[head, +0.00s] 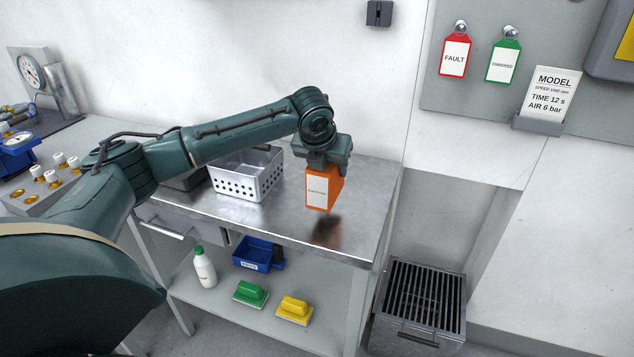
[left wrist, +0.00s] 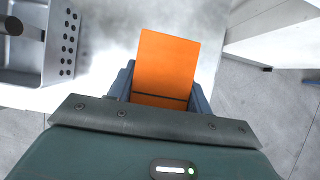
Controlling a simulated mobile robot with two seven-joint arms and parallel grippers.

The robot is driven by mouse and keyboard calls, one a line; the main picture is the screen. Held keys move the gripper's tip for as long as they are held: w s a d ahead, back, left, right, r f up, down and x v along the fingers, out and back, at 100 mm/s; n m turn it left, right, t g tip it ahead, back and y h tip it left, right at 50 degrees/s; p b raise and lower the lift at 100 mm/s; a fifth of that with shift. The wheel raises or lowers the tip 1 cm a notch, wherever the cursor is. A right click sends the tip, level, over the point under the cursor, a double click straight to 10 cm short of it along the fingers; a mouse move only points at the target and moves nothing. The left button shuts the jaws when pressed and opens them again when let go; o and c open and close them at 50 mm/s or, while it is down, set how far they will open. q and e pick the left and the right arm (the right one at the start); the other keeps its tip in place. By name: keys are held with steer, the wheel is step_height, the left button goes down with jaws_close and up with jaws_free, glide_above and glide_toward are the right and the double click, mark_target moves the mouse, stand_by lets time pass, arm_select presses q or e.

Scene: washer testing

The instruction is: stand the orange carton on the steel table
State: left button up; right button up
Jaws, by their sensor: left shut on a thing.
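The orange carton (head: 323,189) with a white label is upright in the head view, over the right part of the steel table (head: 281,220). My left gripper (head: 324,167) comes down on it from above and is shut on its top part. A dark reflection lies on the table below the carton, with a gap that suggests it is held a little above the surface. In the left wrist view the carton's orange top (left wrist: 168,62) sits between the fingers. My right gripper is not in view.
The tabletop around the carton is clear. A grated bin (head: 420,300) stands at right.

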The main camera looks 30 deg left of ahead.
mark_target(326, 178)
arm_select(q)
step_height(326, 178, down, 5)
stand_by(0.3)
steer(key=o, duration=1)
steer(key=shift+c, duration=0.2)
steer(key=shift+o, duration=0.2)
steer(key=v, duration=1.2)
steer(key=shift+p, duration=0.35)
